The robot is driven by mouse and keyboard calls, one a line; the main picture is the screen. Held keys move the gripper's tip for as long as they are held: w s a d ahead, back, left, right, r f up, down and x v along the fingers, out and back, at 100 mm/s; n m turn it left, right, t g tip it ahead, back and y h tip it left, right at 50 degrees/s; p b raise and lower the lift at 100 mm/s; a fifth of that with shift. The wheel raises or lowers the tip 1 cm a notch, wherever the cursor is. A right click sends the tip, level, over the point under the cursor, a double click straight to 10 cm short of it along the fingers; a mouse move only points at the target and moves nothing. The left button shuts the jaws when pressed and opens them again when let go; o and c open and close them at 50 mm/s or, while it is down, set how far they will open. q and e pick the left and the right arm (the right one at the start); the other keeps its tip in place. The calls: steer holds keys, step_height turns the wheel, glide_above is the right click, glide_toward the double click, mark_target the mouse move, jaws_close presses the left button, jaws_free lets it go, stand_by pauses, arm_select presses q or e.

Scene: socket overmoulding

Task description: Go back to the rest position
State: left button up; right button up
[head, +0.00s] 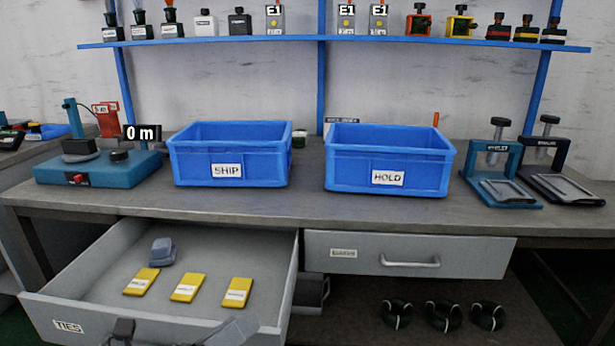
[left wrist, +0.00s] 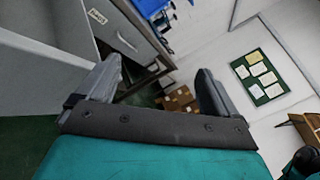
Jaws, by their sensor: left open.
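My left gripper (head: 178,336) is at the bottom edge of the head view, low in front of the open drawer labelled TIES. Only the tops of its fingers show there. In the left wrist view its two grey fingers (left wrist: 158,90) stand wide apart with nothing between them. My right gripper is not in view. The open drawer (head: 110,262) holds three yellow labelled pieces (head: 188,287) and a grey-blue block (head: 162,252).
On the bench (head: 300,215) stand the blue SHIP bin (head: 228,152), the blue HOLD bin (head: 388,160), a teal device (head: 100,170) and two clamp presses (head: 497,187). A second drawer (head: 340,262) is shut. Dark coils (head: 443,316) lie below. A notice board (left wrist: 263,76) hangs on the wall.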

arm_select(q)
steer(key=s+a+f+n+g+y, duration=0.15)
steer(key=s+f+n+y, duration=0.5)
steer(key=n, duration=0.85)
steer(key=s+a+f+n+y, duration=0.15)
steer(key=f+n+y, duration=0.25)
steer(key=f+n, duration=0.9)
steer(key=s+a+r+n+p, duration=0.1)
steer(key=r+n+p, duration=0.1)
steer(key=r+p, duration=0.4)
steer(key=s+a+r+n+g+y+p, duration=0.1)
steer(key=a+r+n+p, duration=0.1)
steer(key=r+p, duration=0.5)
steer(key=n+p, duration=0.1)
steer(key=p, duration=0.2)
steer(key=shift+s+a+r+p, duration=0.15)
steer(key=shift+s+p, duration=0.2)
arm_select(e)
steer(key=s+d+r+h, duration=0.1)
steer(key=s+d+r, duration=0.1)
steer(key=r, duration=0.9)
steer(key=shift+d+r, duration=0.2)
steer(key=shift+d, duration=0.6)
arm_select(q)
steer(key=shift+c, duration=0.2)
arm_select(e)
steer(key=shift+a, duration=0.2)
